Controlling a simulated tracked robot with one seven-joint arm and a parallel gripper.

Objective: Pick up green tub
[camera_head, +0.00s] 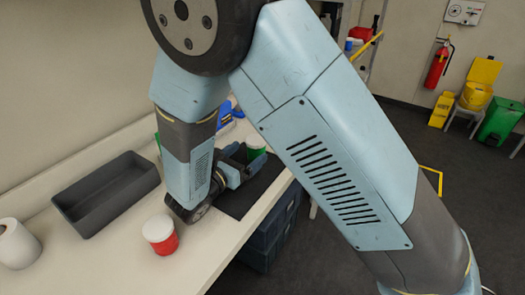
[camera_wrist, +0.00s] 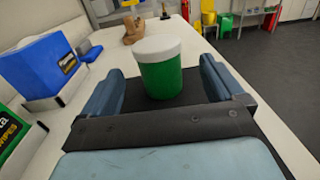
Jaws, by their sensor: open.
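The green tub (camera_wrist: 160,77) has a white lid and stands upright on a black mat (camera_wrist: 195,87) on the bench. In the wrist view it is between the two fingers of my gripper (camera_wrist: 160,90), nearer the far ends, with a gap on each side. My gripper is open and holds nothing. In the head view the tub (camera_head: 255,155) is mostly hidden behind my arm, and only a bit of its green side shows. My gripper (camera_head: 245,160) is low over the black mat there.
A red tub with a white lid (camera_head: 160,233) stands at the bench's front. A dark empty tray (camera_head: 75,212) and a white roll (camera_head: 17,244) are to its left. A blue box (camera_wrist: 40,62) and a green wipes box (camera_wrist: 10,130) stand left of my gripper.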

